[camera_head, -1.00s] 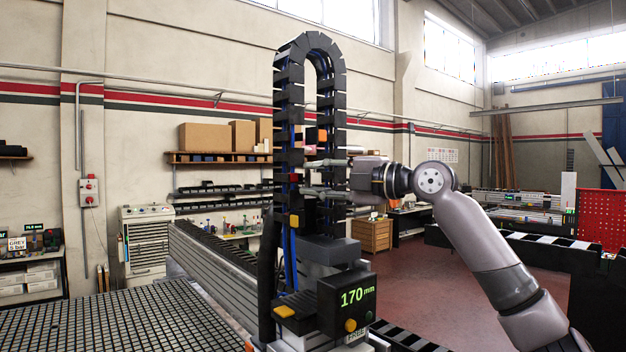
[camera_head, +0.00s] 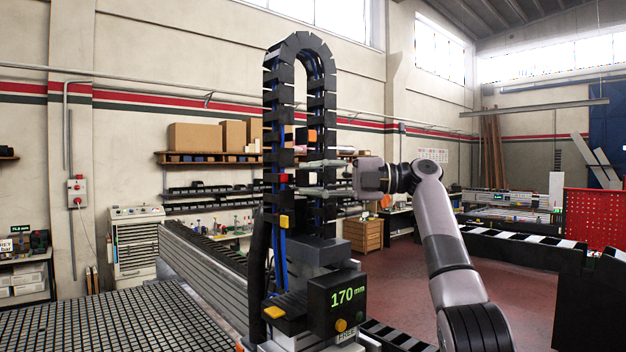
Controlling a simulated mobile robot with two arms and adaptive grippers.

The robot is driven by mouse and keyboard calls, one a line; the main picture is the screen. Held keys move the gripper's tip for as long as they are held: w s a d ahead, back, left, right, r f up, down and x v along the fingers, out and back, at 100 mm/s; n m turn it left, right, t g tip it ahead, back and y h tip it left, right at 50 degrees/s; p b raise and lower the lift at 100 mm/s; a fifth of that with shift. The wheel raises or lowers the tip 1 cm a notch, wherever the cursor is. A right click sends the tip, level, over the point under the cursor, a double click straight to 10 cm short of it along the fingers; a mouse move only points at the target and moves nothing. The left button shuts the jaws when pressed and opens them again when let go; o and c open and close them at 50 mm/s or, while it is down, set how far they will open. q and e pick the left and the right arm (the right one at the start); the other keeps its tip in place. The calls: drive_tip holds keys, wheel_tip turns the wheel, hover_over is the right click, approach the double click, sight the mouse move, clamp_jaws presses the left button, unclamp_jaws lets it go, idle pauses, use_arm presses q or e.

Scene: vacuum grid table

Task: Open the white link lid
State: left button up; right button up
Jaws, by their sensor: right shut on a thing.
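A black cable chain (camera_head: 316,95) stands upright in a tall arch at the centre, with blue cables inside. Coloured link pieces show on it: an orange one (camera_head: 312,135), a red one (camera_head: 283,178) and a yellow one (camera_head: 284,221). My left gripper is not in view.
Below the chain, a dark box (camera_head: 338,300) reads 170 mm. A grey beam (camera_head: 205,275) runs behind it to the left. A black grid table (camera_head: 110,325) fills the lower left. Open floor lies to the right, with a red perforated panel (camera_head: 592,220) beyond.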

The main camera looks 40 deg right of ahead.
drive_tip(key=shift+f, duration=0.1)
idle(0.4)
drive_tip(key=o, duration=0.9)
drive_tip(key=shift+d, duration=0.1)
drive_tip(key=v, duration=0.7)
drive_tip(key=shift+d, duration=0.2)
